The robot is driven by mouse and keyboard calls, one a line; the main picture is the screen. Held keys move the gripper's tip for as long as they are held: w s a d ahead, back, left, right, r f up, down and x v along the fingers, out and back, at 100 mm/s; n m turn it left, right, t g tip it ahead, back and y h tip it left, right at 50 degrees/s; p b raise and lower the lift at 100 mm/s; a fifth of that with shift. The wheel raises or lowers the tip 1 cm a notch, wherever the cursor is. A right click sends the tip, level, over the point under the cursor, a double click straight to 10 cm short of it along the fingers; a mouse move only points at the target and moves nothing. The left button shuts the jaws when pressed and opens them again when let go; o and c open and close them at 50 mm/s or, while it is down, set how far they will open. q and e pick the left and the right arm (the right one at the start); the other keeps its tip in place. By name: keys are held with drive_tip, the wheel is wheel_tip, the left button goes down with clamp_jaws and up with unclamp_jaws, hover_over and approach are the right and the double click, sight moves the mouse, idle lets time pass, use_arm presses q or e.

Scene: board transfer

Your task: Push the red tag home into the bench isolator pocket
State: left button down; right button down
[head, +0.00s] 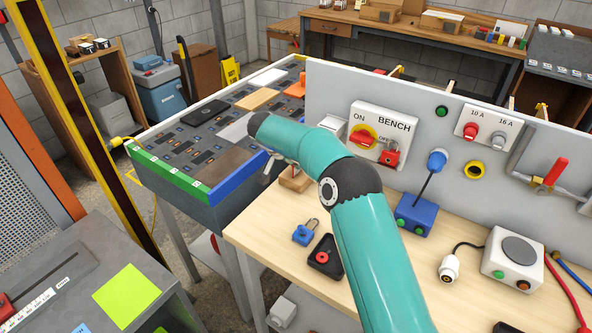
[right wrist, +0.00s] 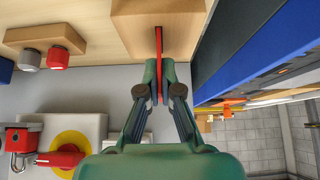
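My right gripper (right wrist: 160,80) is shut on the thin red tag (right wrist: 159,45), which shows edge-on between the fingertips in the right wrist view. The bench isolator (head: 383,129), with a red and yellow knob and a red padlock, is on the grey panel. I cannot make out its pocket. My left gripper is not in view.
A blue box (head: 417,215) with a plug stands right of my arm. A tray of dark parts (head: 180,150) stands to the left.

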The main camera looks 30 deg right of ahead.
drive_tip(key=shift+r, duration=0.2)
drive_tip(key=shift+r+p, duration=0.35)
drive_tip(key=shift+r, duration=0.35)
drive_tip(key=shift+w+r, duration=0.1)
drive_tip(key=shift+r+p, duration=0.45)
drive_tip(key=shift+r, duration=0.3)
drive_tip(key=shift+r, duration=0.15)
drive_tip(key=shift+r+p, duration=1.5)
drive_tip(key=shift+r, duration=0.8)
drive_tip(key=shift+f, duration=0.1)
